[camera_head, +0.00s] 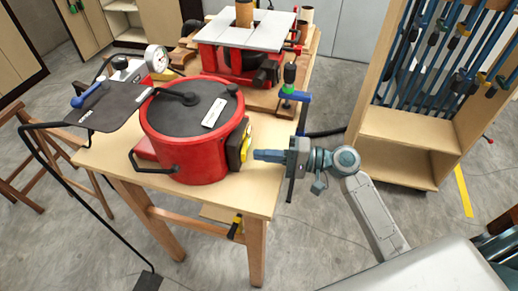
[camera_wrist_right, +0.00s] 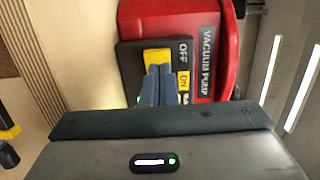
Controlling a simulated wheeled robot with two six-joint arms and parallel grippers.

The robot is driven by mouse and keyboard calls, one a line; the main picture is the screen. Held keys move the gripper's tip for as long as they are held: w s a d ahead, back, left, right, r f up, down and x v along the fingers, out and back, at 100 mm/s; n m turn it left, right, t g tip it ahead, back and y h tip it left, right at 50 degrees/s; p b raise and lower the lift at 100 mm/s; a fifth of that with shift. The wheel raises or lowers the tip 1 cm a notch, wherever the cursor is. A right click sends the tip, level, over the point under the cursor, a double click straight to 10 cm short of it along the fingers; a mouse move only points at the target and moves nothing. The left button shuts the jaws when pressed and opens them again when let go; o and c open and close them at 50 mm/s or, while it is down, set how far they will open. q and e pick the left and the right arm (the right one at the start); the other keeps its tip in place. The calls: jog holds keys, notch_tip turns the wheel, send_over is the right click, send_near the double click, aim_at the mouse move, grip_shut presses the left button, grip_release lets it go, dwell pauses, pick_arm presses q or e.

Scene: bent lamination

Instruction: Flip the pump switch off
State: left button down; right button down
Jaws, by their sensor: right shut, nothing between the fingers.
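The red vacuum pump (camera_wrist_right: 206,25) fills the upper middle of the right wrist view, with a "VACUUM PUMP" label. Its black switch plate (camera_wrist_right: 128,58) carries OFF and ON marks and a yellow switch part (camera_wrist_right: 157,56). In the head view the black and yellow switch (camera_head: 236,150) is on the right side of the red round body (camera_head: 190,150). My right gripper (camera_head: 258,155) is shut and empty, its tips pointing left at the switch. In the right wrist view its fingers (camera_wrist_right: 158,82) cover part of the switch; I cannot tell whether they touch. My left gripper is out of view.
The pump stands on a wooden table (camera_head: 262,188). A blue clamp (camera_head: 293,97) stands at the table's right edge, close to my right gripper. A red machine with a grey top (camera_head: 245,30) is behind. A wooden clamp rack (camera_head: 405,130) is at the right.

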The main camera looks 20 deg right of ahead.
jog(key=shift+x, duration=0.75)
jog(key=shift+p, duration=0.3)
jog(key=shift+a+m+t+h, duration=0.2)
jog(key=shift+m+t+h, duration=0.15)
jog(key=shift+t, duration=0.25)
jog(key=shift+s+a+m+t+h+p, duration=0.15)
jog(key=shift+m+t+h+p, duration=0.1)
jog(key=shift+m+t+p, duration=0.15)
jog(key=shift+r, duration=0.1)
